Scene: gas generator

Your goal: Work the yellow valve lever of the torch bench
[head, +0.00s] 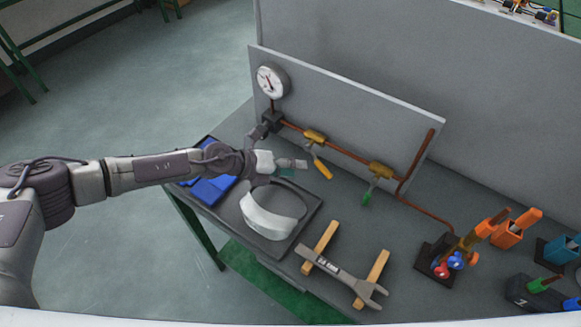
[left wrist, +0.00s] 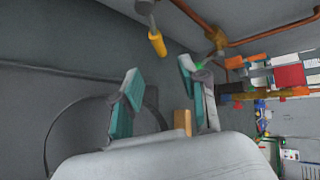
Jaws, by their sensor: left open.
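The yellow valve lever (head: 322,169) hangs angled from a brass valve (head: 314,136) on the copper pipe of the torch bench. My left gripper (head: 288,168) is just left of the lever, over the bench, open and empty, and apart from the lever. In the left wrist view, the yellow lever (left wrist: 157,43) lies beyond and between the two teal-padded fingers (left wrist: 160,88). A second valve with a green lever (head: 367,197) sits further right on the pipe. My right gripper is not in view.
A pressure gauge (head: 272,80) stands at the pipe's left end before a grey back panel (head: 350,105). A white visor (head: 270,221) on a dark tray lies below my gripper. A wrench (head: 340,274) rests on wooden blocks. Torch parts (head: 450,256) and coloured holders (head: 509,234) stand at right.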

